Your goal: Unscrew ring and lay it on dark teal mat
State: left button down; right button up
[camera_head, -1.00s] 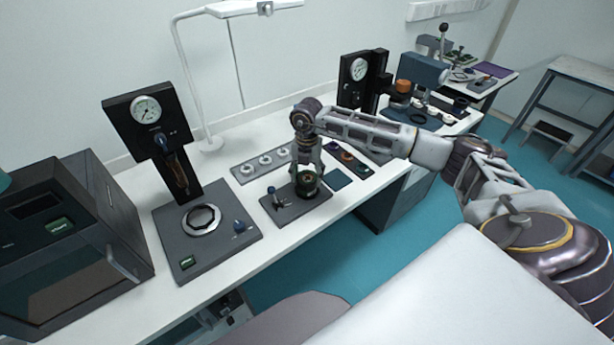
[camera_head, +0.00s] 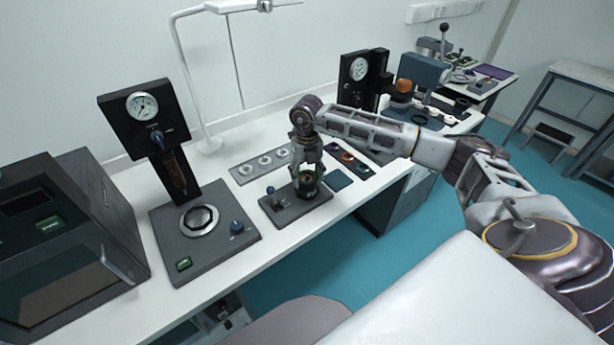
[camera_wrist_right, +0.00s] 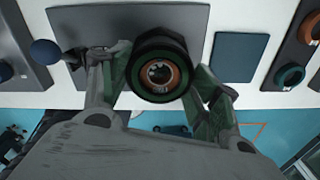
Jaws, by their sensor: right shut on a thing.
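My right gripper (camera_head: 308,180) is over the small grey fixture plate (camera_head: 284,209) on the white bench. In the right wrist view, its fingers (camera_wrist_right: 158,88) sit on both sides of a round black part with a green rim, the ring (camera_wrist_right: 160,52). The gripper is shut on this ring. A copper-coloured bore shows in its middle. Whether the ring is still on its thread cannot be told. The dark teal mat (camera_head: 337,179) lies flat and bare just right of the fixture; it also shows in the right wrist view (camera_wrist_right: 236,57). My left gripper is not in view.
A blue-knobbed lever (camera_wrist_right: 46,52) stands on the fixture beside the ring. A tray with coloured rings (camera_head: 350,160) lies beyond the mat. A strip with several pale rings (camera_head: 264,163) lies behind the fixture. A gauge press (camera_head: 204,230) stands to the left.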

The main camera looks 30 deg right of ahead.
jog(key=shift+n, duration=0.5)
jog(key=o, duration=1.2)
jog(key=shift+c, duration=0.2)
jog(key=shift+c, duration=0.6)
